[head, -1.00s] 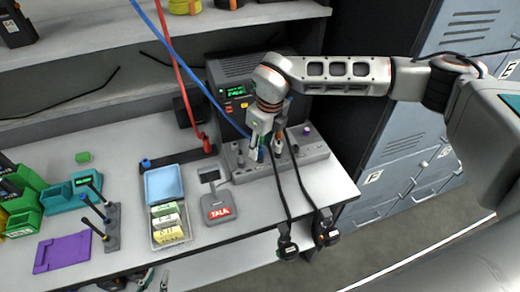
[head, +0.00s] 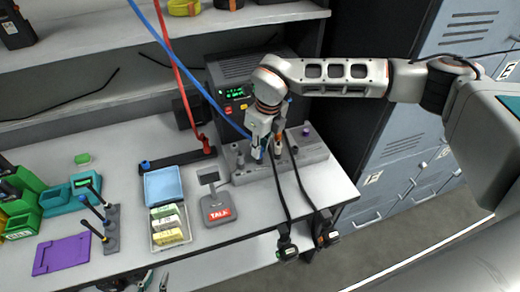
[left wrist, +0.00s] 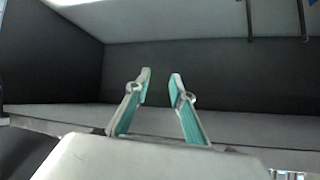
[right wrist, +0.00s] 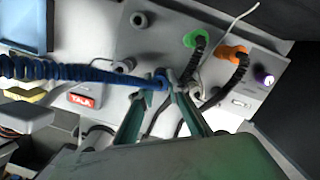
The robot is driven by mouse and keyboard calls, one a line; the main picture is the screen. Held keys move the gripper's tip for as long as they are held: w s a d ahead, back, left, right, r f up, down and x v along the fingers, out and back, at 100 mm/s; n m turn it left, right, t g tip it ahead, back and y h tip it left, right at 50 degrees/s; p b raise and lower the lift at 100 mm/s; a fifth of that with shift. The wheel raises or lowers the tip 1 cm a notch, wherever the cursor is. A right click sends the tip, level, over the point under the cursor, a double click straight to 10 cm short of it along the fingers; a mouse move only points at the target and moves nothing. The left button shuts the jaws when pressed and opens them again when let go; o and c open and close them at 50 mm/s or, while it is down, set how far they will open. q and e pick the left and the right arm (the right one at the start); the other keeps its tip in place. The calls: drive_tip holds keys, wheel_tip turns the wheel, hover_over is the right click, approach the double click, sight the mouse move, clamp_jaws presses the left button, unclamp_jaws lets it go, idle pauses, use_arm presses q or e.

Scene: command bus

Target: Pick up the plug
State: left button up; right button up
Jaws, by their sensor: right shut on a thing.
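The blue plug (right wrist: 160,82), on the end of the blue coiled cable (right wrist: 70,72), is between the fingertips of my right gripper (right wrist: 173,88), which is shut on it. In the head view, my right gripper (head: 259,150) is over the grey socket panel (head: 310,153) on the bench, and the blue cable (head: 185,63) runs down to it from the upper left. The fingers hide much of the plug, and I cannot tell whether it touches the panel. My left gripper (left wrist: 161,77) is open and empty in the left wrist view, near a dark shelf recess.
Green (right wrist: 194,40) and orange (right wrist: 232,53) plugs with black cords sit in the panel near the right gripper. A red plug (head: 204,143) on a red cable stands left of the panel.

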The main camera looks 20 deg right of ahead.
wheel_tip(320, 180, up, 19)
drive_tip(key=b, duration=0.2)
drive_tip(key=shift+r, duration=0.15)
idle(0.3)
